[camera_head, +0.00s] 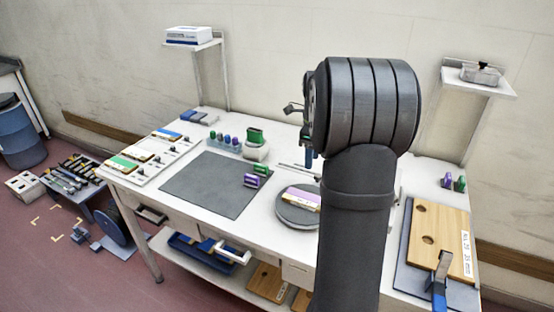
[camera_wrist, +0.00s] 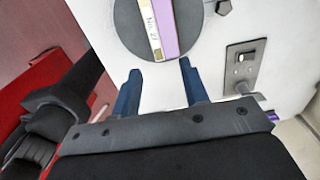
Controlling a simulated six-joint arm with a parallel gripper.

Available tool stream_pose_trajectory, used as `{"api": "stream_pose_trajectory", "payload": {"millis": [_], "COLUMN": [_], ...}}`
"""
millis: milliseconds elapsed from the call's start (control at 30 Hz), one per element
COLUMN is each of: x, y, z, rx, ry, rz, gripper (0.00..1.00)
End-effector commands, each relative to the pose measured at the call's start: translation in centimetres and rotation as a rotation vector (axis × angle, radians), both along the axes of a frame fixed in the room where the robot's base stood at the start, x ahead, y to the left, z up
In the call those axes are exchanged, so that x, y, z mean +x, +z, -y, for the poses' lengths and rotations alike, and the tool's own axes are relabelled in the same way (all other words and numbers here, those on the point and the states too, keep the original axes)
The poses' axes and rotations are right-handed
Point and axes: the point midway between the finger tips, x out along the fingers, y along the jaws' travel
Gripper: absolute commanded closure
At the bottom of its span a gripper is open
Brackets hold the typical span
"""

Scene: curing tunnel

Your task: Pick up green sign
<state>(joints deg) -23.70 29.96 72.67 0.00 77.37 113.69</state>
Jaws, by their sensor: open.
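A flat sign with a green top face (camera_head: 123,163) lies at the table's left front corner, at the near end of a row of signs. It is not in the wrist view. My gripper (camera_wrist: 160,82) shows in the wrist view with two blue fingers apart and nothing between them. In the head view, a blue finger (camera_head: 309,157) shows beside the dark arm, near the middle of the table and far right of the green sign. In the wrist view, the fingers point toward a round grey disc (camera_wrist: 128,30) bearing a purple and cream sign (camera_wrist: 162,22).
A grey mat (camera_head: 208,184) lies between the sign row and the disc, with small purple and green pieces at its right edge. Behind it stand several small coloured items (camera_head: 224,140). A wooden board (camera_head: 441,238) lies at right. My arm hides part of the table.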

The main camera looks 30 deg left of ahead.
Motion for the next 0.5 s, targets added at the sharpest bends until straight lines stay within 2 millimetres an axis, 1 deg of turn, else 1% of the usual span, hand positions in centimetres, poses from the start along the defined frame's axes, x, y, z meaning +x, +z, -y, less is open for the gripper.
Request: {"api": "stream_pose_trajectory", "payload": {"millis": [167, 267, 367, 500], "x": [0.5, 2.0, 4.1, 7.1], "y": [0.0, 0.3, 0.5, 0.7], "z": [-0.5, -2.2, -4.9, -9.4], "rx": [0.0, 0.0, 0.0, 0.0], "ry": [0.001, 0.004, 0.005, 0.007], "rz": [-0.001, 0.0, 0.0, 0.0], "gripper": [0.59, 0.59, 0.59, 0.59]}}
